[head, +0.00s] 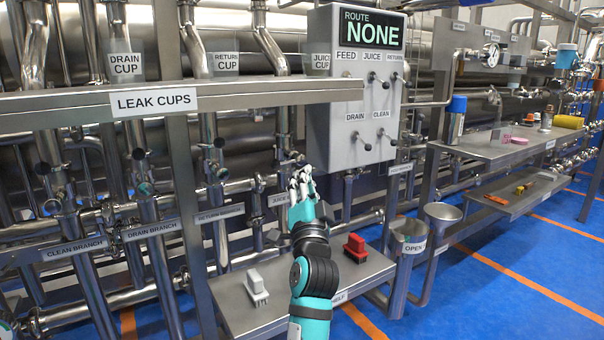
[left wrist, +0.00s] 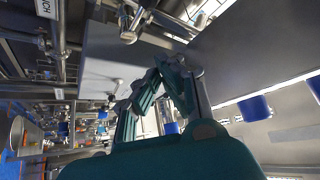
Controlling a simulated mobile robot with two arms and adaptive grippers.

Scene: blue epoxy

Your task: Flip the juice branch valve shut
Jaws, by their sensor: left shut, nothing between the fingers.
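My right gripper is not in view.
The route panel (head: 360,90) reads "NONE" and stands above right of the gripper. The leak cups shelf (head: 240,93) crosses above left.

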